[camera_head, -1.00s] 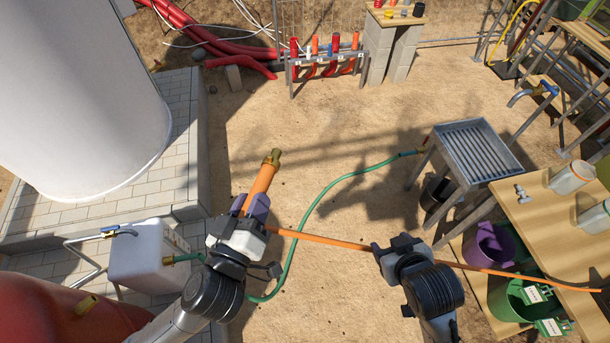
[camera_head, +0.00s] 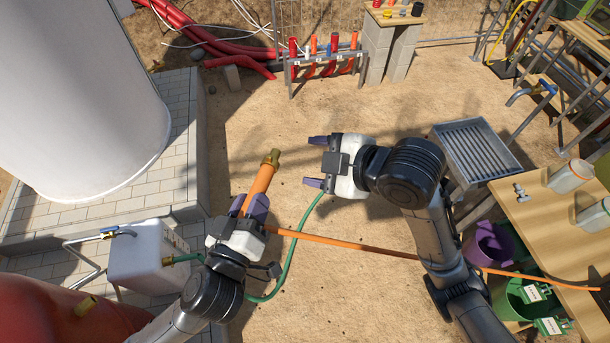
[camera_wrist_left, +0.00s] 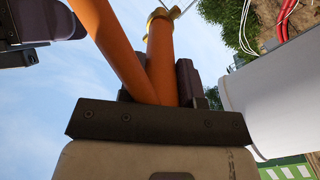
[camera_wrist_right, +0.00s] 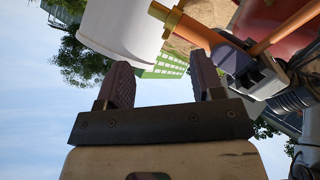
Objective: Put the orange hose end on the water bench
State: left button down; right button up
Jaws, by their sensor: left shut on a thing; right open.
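The orange hose end (camera_head: 262,180), with a brass fitting at its tip, stands up out of my left gripper (camera_head: 254,207), which is shut on it. It also shows in the left wrist view (camera_wrist_left: 160,55), beside a second length of the hose, and in the right wrist view (camera_wrist_right: 190,27). My right gripper (camera_head: 315,162) is open and empty, to the right of the hose end, its fingers pointing left towards it without touching. The orange hose trails right, passing behind my right arm, to the wooden bench (camera_head: 535,225). I cannot tell for sure which bench is the water bench.
A grated metal tray stand (camera_head: 480,150) is behind my right arm. A green hose (camera_head: 290,255) runs from a white tank (camera_head: 150,258) at the left. Purple (camera_head: 487,245) and green (camera_head: 520,300) buckets are under the wooden bench.

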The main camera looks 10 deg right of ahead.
aim_at(259, 183)
jog(key=a+f+n+g, duration=0.1)
jog(key=a+f+n, duration=0.1)
jog(key=a+n, duration=0.2)
jog(key=a+f+n+g+y, duration=0.1)
jog(key=a+f+n, duration=0.1)
jog(key=a+n, duration=0.2)
jog(key=w+a+f+n+g+y, duration=0.1)
jog(key=a+f+n, duration=0.1)
jog(key=a+n, duration=0.2)
jog(key=shift+a+f+n, duration=0.2)
jog(key=shift+f+n, duration=0.1)
jog(key=shift+n, duration=0.5)
jog(key=shift+c, duration=0.2)
jog(key=shift+r, duration=0.15)
jog(key=c, duration=0.9)
jog(key=o, duration=0.9)
jog(key=shift+o, duration=0.2)
